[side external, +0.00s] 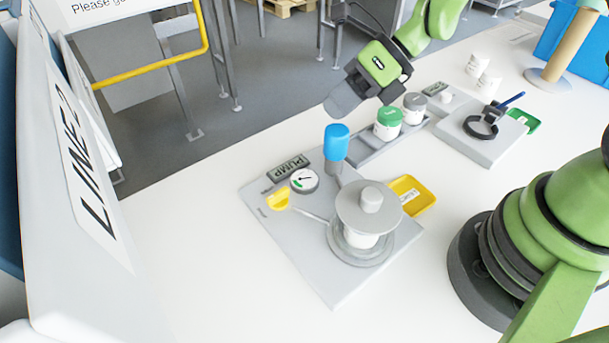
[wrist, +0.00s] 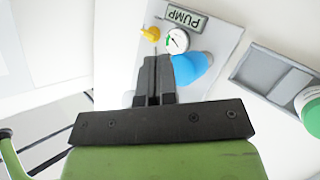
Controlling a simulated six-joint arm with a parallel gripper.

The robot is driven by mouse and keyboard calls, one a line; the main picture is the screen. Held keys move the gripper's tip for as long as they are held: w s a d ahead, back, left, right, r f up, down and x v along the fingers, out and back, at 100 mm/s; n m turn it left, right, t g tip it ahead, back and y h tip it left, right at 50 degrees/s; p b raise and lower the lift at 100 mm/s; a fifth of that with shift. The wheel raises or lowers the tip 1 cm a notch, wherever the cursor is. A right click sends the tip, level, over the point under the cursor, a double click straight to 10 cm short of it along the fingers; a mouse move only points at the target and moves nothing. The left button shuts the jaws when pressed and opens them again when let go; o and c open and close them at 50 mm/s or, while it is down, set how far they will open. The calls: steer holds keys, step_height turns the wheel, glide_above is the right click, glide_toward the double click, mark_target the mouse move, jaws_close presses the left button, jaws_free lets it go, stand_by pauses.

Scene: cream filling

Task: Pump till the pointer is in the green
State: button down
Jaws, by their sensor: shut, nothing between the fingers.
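My gripper (side external: 336,108) is shut and empty, tilted down above the blue pump handle (side external: 336,140), with a small gap in the side view. In the wrist view my fingertips (wrist: 155,60) lie together just left of the blue handle (wrist: 190,67), which they partly overlap. The round white gauge (side external: 304,180) sits on the grey base plate beside the PUMP label (side external: 289,167). It also shows in the wrist view (wrist: 178,40). A green band is on one side of its dial. The dark pointer is small and seems to lie outside the green.
A grey disc-topped fixture (side external: 362,210) stands on the plate, with a yellow tray (side external: 412,195) behind it. A yellow piece (side external: 278,199) is near the gauge. A rack holds a green-lidded jar (side external: 388,124) and a grey-lidded jar (side external: 414,108). The white table front is clear.

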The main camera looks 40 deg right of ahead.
mark_target(329, 129)
steer(key=shift+f, duration=0.15)
steer(key=shift+f, duration=0.3)
steer(key=shift+f, duration=1.1)
stand_by(0.9)
steer(key=shift+r, duration=1.6)
steer(key=shift+r, duration=3)
